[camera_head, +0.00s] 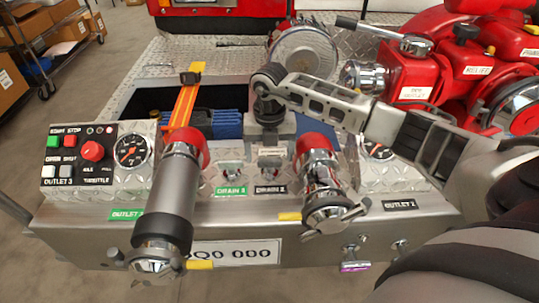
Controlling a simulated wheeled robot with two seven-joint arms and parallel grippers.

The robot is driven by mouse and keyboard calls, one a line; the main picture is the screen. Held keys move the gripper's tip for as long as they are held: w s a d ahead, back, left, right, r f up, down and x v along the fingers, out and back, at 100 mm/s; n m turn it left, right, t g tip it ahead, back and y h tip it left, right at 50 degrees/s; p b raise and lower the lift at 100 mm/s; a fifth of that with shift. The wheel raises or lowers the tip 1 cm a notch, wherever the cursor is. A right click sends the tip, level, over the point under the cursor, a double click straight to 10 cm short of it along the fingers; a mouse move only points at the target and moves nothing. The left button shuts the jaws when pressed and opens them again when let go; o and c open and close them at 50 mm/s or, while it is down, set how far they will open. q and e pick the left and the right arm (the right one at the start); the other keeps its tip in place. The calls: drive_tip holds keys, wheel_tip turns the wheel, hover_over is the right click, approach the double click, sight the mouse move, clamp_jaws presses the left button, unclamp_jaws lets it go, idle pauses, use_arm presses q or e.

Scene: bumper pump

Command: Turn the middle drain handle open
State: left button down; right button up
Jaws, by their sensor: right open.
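The middle drain handle (271,166) is a small metal lever on the bumper's diamond-plate top, just above the dark DRAIN 2 label (270,189). A similar drain handle (231,170) stands to its left above the green DRAIN 3 label (231,190). My right gripper (269,146) is open, pointing down just behind and above the middle handle. Its fingers are small in view, and I cannot tell whether they touch the handle. My left gripper is not in view.
A long metal outlet pipe (168,200) with a red collar stands left of the drains, and a capped outlet (322,185) right of them. A control panel (90,160) is at the left. Red pump housings (425,75) fill the upper right. An orange strap (184,103) lies behind.

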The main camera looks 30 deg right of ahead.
drive_tip(key=shift+f, duration=0.85)
drive_tip(key=c, duration=1)
